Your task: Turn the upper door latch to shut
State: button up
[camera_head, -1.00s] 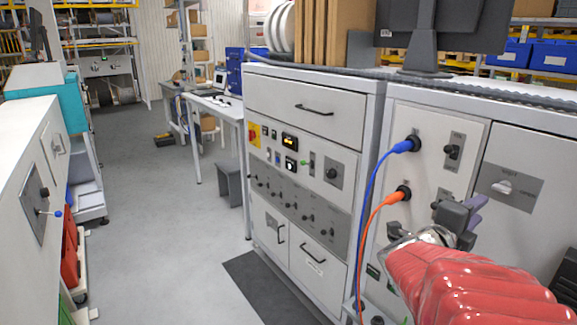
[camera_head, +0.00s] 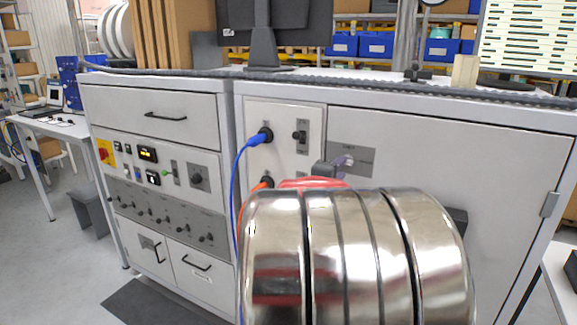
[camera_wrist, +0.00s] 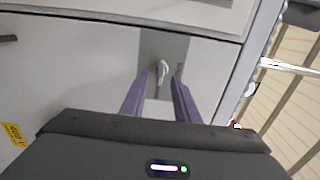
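The upper door latch is a small pale handle on a grey plate (camera_head: 360,154) on a white cabinet door. In the wrist view the latch (camera_wrist: 162,70) lies just beyond and between the tips of my gripper (camera_wrist: 160,84). Its two purple fingers are apart with nothing held, and contact with the latch cannot be made out. In the head view my gripper (camera_head: 344,161) is in front of the plate and hides the latch handle. My shiny arm covers much of the lower door.
A blue cable (camera_head: 238,170) and an orange cable plug into the panel (camera_head: 284,130) left of the door. A monitor (camera_head: 275,30) stands on the cabinet top. A drawer and control cabinet (camera_head: 152,115) stands at left. Grey floor lies open at lower left.

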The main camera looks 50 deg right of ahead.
jog(key=shift+w+d, duration=0.15)
jog(key=shift+d, duration=0.65)
jog(key=shift+w+d, duration=0.1)
jog(key=shift+d, duration=0.7)
jog(key=shift+c, duration=0.3)
